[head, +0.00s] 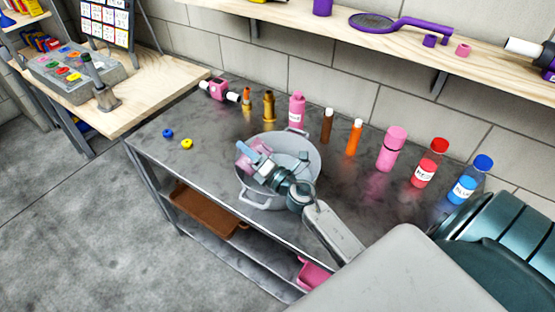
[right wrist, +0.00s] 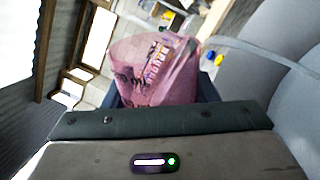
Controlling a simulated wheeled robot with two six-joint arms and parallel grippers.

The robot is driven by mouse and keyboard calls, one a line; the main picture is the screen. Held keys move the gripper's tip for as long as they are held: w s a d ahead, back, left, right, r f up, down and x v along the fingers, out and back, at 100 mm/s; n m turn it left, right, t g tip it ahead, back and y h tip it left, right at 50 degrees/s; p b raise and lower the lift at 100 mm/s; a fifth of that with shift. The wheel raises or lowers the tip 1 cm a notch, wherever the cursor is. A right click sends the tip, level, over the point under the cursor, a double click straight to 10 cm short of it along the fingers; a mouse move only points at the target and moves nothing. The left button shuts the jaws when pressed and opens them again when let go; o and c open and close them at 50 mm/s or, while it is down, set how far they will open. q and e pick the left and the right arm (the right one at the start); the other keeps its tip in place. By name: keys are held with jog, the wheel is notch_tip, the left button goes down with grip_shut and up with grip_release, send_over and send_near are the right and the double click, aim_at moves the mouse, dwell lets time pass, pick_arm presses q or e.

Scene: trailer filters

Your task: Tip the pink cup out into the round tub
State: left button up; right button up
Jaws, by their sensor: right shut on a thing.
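My right gripper (head: 259,163) is shut on the pink cup (head: 252,152) and holds it over the left part of the round grey tub (head: 308,172), which has two side handles. In the right wrist view the see-through pink cup (right wrist: 150,75) is between the fingers. The room looks rolled on its side there, so the wrist is turned and the cup appears tilted. I cannot tell what is in the cup or whether anything is coming out. The gripper and forearm hide part of the tub. My left gripper is not in view.
Behind the tub stand a pink bottle (head: 297,110), a brown bottle (head: 327,126) and an orange bottle (head: 354,138). To the right are a pink flask (head: 391,149), a red bottle (head: 431,163) and a blue bottle (head: 471,180). The bench's left part is mostly clear.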

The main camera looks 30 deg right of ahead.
aim_at(260, 144)
jog(key=shift+d+r+m+h+p, duration=0.1)
jog(key=shift+r+m+h+p, duration=0.35)
jog(key=shift+m, duration=0.75)
dwell(0.8)
jog(key=shift+w+d+f+m+b, duration=0.1)
jog(key=shift+d+f+m+b, duration=0.05)
jog(key=shift+d+m+b, duration=0.3)
jog(key=shift+w+d+f+m+b, duration=0.15)
jog(key=shift+d+m+b, duration=0.1)
jog(key=shift+d+m, duration=0.3)
dwell(0.7)
jog(key=shift+d+r+m+t+h+p, duration=0.1)
jog(key=shift+r+m+t+h+p, duration=0.3)
jog(key=shift+m, duration=0.7)
jog(key=shift+d+f+m+b, duration=0.25)
jog(key=shift+f+m+b, duration=0.15)
jog(key=shift+m, duration=0.6)
dwell(0.6)
jog(key=shift+d+r+m+h+p, duration=0.15)
jog(key=shift+d+m+h+p, duration=0.1)
jog(key=shift+m, duration=0.35)
jog(key=shift+d+r+m+h+p, duration=0.1)
jog(key=shift+d+r+m+h, duration=0.1)
jog(key=shift+m, duration=0.4)
dwell(0.4)
